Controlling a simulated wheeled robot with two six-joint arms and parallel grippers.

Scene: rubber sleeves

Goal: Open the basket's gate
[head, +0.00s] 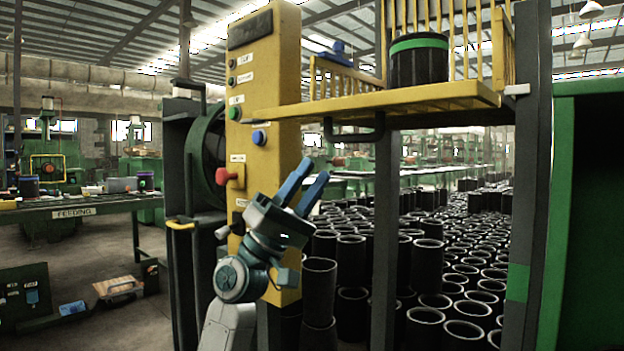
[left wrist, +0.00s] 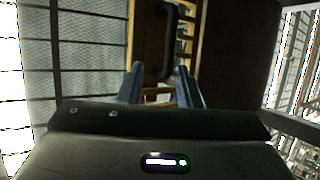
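The yellow basket (head: 400,101) stands at the upper right on dark posts, with slatted sides. A low slatted yellow panel (head: 345,80) is at its left, with a blue part (head: 338,50) on top; I cannot tell whether this is the gate. A black sleeve with a green band (head: 419,62) stands upright in the basket. A black handle (head: 355,132) hangs below the basket's front edge. My left gripper (head: 307,180) is open and empty, below and left of the handle. In the left wrist view the handle (left wrist: 169,45) shows beyond and between the fingertips (left wrist: 160,75), apart from them. My right gripper is out of view.
A yellow control column (head: 265,85) with buttons and a red knob (head: 225,176) stands close behind my left gripper. Many black sleeves (head: 430,260) stand on the floor. A green-edged panel (head: 562,200) is at the far right. A feeding table (head: 80,207) is at left.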

